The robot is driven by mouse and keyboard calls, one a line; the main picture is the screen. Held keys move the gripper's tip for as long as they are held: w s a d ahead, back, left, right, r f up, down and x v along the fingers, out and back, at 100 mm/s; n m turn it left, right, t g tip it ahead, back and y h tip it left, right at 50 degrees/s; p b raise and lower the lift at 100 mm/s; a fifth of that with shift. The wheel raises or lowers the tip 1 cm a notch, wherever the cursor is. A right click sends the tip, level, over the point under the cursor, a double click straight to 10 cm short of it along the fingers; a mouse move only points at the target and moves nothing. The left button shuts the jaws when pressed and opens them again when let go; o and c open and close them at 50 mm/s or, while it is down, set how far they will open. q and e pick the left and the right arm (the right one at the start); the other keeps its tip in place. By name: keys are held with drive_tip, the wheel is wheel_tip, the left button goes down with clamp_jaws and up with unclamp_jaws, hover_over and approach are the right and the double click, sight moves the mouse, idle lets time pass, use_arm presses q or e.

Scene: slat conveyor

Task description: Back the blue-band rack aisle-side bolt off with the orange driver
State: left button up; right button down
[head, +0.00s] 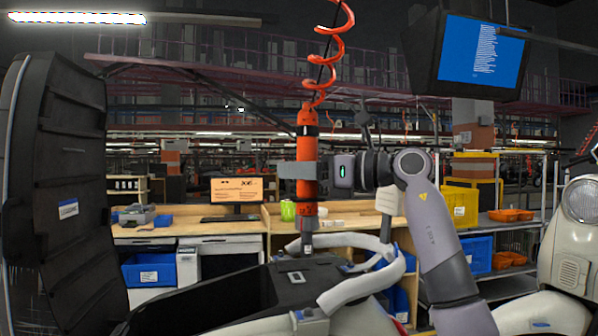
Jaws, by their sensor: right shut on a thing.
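The orange driver (307,135) hangs upright from a coiled orange cord. My right gripper (300,172) is shut around its body, with the arm coming in from the right. The driver's grey tip (306,246) points down, just above or at the black panel between the pale rack rails. Whether it touches a bolt I cannot tell. The pale rack (345,290) curves around the rear of a scooter. Some blue (376,262) shows by its right rail; whether this is the band is unclear. No bolt head can be made out. My left gripper is not in view.
The black raised seat (62,185) stands tall at the left. A monitor (468,60) hangs at the upper right. A wooden workbench (190,228) with a screen and blue bins is behind. Another pale scooter with a headlamp (580,200) is at the right edge.

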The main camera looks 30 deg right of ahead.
sight(301, 221)
drive_tip(key=shift+f, duration=0.7)
wheel_tip(301, 221, down, 2)
drive_tip(key=shift+d+b, duration=0.1)
drive_tip(key=shift+b, duration=0.5)
wheel_tip(301, 221, down, 4)
drive_tip(key=b, duration=0.3)
drive_tip(key=shift+b, duration=0.35)
drive_tip(key=shift+f+b, duration=0.45)
drive_tip(key=shift+f, duration=0.45)
drive_tip(key=shift+s+d, duration=0.1)
drive_tip(key=shift+p, duration=0.4)
drive_tip(key=shift+f+b, duration=0.6)
drive_tip(key=shift+f, duration=0.4)
idle(0.4)
